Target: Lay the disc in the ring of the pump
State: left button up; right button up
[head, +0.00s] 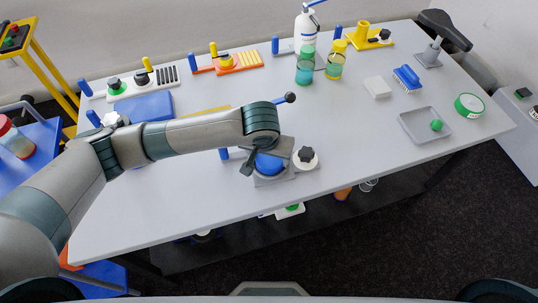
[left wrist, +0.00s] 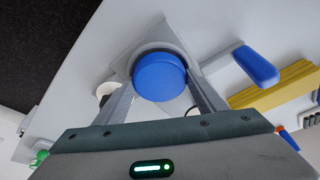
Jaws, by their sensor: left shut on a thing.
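A blue disc (head: 268,165) is held between the fingers of my left gripper (head: 267,160), over the grey pump (head: 288,177) near the front of the table. In the left wrist view the disc (left wrist: 160,77) shows face-on between the two fingers. My right gripper is not in view.
Bottles (head: 306,65), a blue brush (head: 407,78) and a grey tray (head: 425,124) stand farther off. The table front right of the pump is clear.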

pick_arm(q)
jog(key=shift+s+a+f, duration=0.15)
jog(key=shift+s+f, duration=0.25)
jog(key=shift+f, duration=0.35)
jog(key=o, duration=1.1)
jog(key=shift+f, duration=0.1)
jog(key=shift+o, duration=0.2)
jog(key=shift+w+r, duration=0.1)
jog(key=shift+r, duration=0.25)
jog(key=shift+r+b, duration=0.3)
jog(key=shift+r, duration=0.05)
jog(key=v, duration=1.2)
jog(key=shift+w+r+b, duration=0.15)
jog(key=shift+w+b, duration=0.15)
jog(key=shift+b, duration=0.05)
jog(key=shift+d, duration=0.2)
